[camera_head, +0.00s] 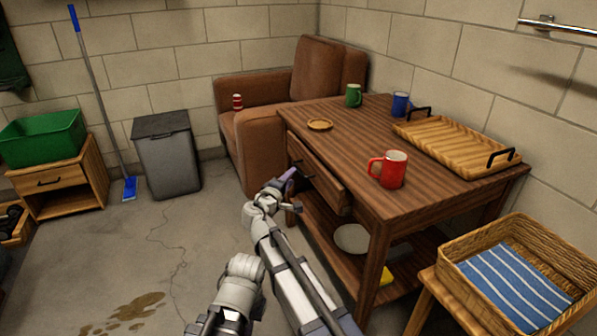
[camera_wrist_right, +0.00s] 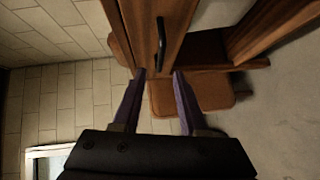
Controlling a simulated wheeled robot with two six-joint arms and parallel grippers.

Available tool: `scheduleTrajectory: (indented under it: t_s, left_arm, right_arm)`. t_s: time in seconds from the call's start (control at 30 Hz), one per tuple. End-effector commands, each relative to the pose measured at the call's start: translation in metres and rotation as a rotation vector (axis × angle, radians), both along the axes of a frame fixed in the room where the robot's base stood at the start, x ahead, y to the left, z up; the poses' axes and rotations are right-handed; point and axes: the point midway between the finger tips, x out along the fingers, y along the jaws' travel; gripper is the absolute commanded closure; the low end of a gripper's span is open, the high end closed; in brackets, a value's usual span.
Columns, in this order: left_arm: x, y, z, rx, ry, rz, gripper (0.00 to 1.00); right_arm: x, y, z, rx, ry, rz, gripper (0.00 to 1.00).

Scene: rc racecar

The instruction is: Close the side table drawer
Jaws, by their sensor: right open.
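The dark wooden table (camera_head: 345,137) stands at the right of the head view. Its drawer (camera_head: 321,186) is partly pulled out from the left side. In the right wrist view the drawer front (camera_wrist_right: 143,28) shows with a black bar handle (camera_wrist_right: 161,42). My right gripper (camera_head: 291,190) is at the drawer front in the head view. In the wrist view its two purple fingers (camera_wrist_right: 160,75) are apart, with nothing between them, just below the handle; contact cannot be told. My left gripper is not in view.
The lower shelf holds a plate (camera_head: 351,239). A brown armchair (camera_head: 254,145) stands behind. A wicker basket (camera_head: 470,280) is at front right. Floor at left is mostly clear.

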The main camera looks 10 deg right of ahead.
Motion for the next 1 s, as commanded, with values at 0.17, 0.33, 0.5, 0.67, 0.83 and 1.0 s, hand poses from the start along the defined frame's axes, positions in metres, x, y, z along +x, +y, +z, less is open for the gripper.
scheduleTrajectory:
  t_s: [0.17,0.33,0.5,0.67,0.83,1.0]
  left_arm:
    - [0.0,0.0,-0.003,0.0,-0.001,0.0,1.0]
    - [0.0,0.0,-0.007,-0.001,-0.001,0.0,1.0]
    - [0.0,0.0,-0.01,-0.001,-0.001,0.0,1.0]
    - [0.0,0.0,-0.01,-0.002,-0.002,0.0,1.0]
    - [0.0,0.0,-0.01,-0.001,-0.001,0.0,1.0]
    - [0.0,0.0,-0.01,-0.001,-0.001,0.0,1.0]
  right_arm:
    - [0.017,-0.009,-0.004,0.001,0.0,-0.002,0.58]
    - [0.04,-0.022,-0.007,0.002,0.0,-0.003,0.58]
    - [0.06,-0.033,-0.011,0.002,0.0,-0.002,0.58]
    - [0.064,-0.037,-0.011,0.002,0.002,-0.002,0.58]
    - [0.063,-0.037,-0.011,0.002,0.002,-0.002,0.58]
    - [0.063,-0.036,-0.011,0.002,0.002,-0.002,0.77]
